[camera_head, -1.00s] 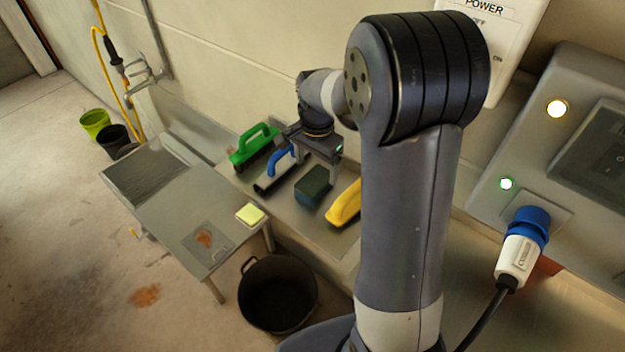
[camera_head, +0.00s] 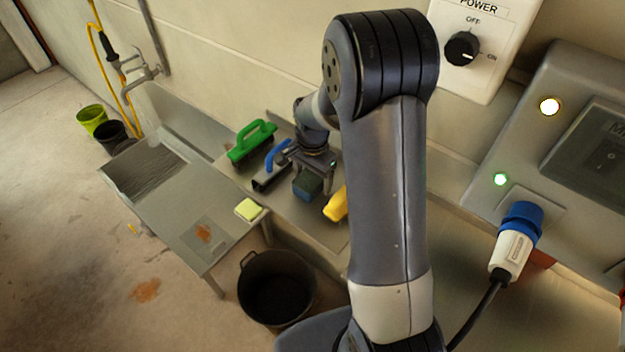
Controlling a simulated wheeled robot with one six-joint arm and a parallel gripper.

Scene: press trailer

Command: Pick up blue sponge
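The blue sponge (camera_head: 306,188), a small block with a dark greenish top, sits on the metal counter between the blue-handled tool and the yellow tool. My gripper (camera_head: 311,179) is above it, pointing down, with its fingers spread apart. One finger comes down close to the sponge's right side; the other is partly hidden at the back left. The gripper is open, and I cannot tell whether a finger touches the sponge.
A blue-handled squeegee (camera_head: 272,167) and a green brush (camera_head: 252,142) lie left of the sponge. A yellow float (camera_head: 336,206) lies close on its right. A yellow sponge (camera_head: 248,209) sits on the sink table (camera_head: 180,215). A black bucket (camera_head: 276,290) stands below.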

